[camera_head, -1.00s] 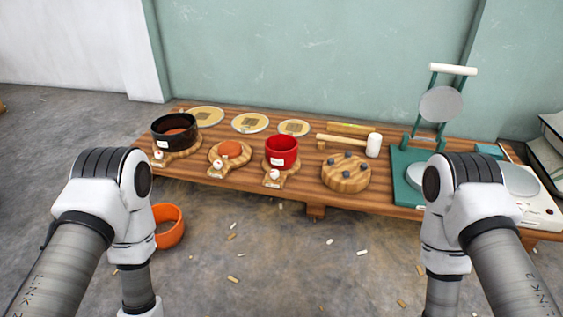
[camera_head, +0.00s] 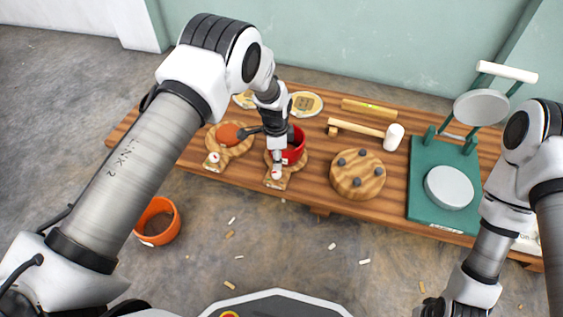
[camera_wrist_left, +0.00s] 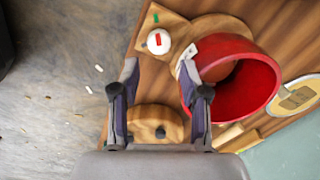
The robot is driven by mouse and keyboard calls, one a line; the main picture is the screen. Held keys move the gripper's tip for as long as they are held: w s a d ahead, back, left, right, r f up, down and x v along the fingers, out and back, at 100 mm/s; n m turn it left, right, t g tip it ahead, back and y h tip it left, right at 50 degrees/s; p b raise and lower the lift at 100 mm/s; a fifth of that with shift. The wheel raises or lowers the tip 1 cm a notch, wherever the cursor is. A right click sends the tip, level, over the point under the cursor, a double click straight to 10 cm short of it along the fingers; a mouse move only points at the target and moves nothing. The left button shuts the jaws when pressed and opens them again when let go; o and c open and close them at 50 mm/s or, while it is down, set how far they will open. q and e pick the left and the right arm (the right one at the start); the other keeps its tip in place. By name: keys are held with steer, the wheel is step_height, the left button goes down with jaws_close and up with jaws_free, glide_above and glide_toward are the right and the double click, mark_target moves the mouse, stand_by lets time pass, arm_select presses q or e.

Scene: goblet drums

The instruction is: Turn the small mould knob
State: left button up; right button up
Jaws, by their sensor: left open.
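The red mould (camera_head: 294,147) sits on a small wooden board at the front of the low bench. Its white knob (camera_head: 276,174) is on the board's near end, partly covered by my left gripper (camera_head: 277,163) in the head view. In the left wrist view the knob (camera_wrist_left: 158,40) is round and white with a red mark. There my left gripper (camera_wrist_left: 158,70) is open and empty, its fingers apart, with the knob just beyond the gap between the tips. The red mould (camera_wrist_left: 235,80) lies right of the fingers. My right gripper is out of view.
An orange mould board (camera_head: 232,138) with its own knob stands to the left. A round wooden block with dark pegs (camera_head: 357,174), a mallet (camera_head: 393,137) and a green press (camera_head: 440,190) are to the right.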

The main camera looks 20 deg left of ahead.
mark_target(276, 172)
arm_select(q)
step_height(276, 172, down, 7)
steer(key=b, duration=0.3)
steer(key=shift+f+b, duration=0.15)
steer(key=shift+b, duration=0.2)
jaws_close()
